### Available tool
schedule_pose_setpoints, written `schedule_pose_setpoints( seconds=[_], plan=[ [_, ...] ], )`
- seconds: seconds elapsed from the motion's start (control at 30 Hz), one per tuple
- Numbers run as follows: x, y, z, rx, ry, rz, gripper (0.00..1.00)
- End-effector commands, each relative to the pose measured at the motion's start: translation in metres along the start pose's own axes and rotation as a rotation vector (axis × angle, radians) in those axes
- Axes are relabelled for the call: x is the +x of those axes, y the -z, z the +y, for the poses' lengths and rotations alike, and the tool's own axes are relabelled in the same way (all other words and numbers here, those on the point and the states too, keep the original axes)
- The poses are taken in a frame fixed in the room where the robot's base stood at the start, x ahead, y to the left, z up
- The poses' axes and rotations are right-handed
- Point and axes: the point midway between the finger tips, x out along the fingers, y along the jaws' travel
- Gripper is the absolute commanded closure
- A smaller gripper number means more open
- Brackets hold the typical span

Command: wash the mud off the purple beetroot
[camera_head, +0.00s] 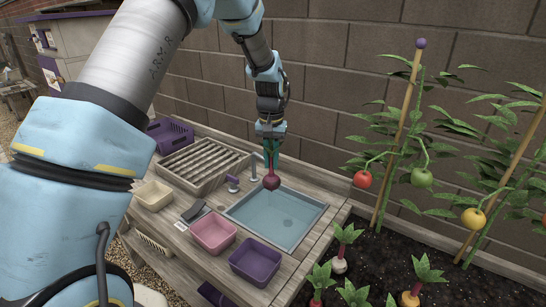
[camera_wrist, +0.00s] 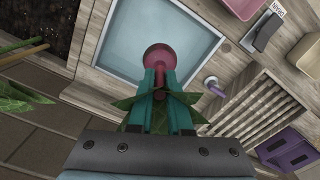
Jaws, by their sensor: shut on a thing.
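My gripper (camera_head: 270,145) is shut on the leafy top of the purple beetroot (camera_head: 271,182), which hangs root down over the back left part of the water basin (camera_head: 235,208). In the wrist view the beetroot (camera_wrist: 160,57) shows beyond the teal fingers (camera_wrist: 160,85), with leaves sticking out on both sides. The basin (camera_wrist: 99,62) holds clear bluish water. I cannot tell whether the root touches the water. No mud is clear on the side I see. A tap (camera_head: 254,168) stands at the basin's back left edge.
A slatted wooden rack (camera_head: 200,165) and purple crate (camera_head: 170,135) stand left of the basin. Staked tomato plants (camera_head: 400,130) grow at right.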

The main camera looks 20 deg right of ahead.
Motion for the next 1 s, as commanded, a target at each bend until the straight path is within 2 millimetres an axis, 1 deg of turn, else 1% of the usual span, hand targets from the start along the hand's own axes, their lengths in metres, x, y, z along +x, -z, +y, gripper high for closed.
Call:
schedule_pose_setpoints(
  seconds=[0.03,0.2,1.0],
  plan=[
    [0.008,0.0,0.0,0.0,0.0,-0.001,1.0],
    [0.028,0.0,0.0,0.0,0.0,-0.002,1.0],
    [0.118,-0.001,0.0,0.0,0.0,-0.002,1.0]
  ],
)
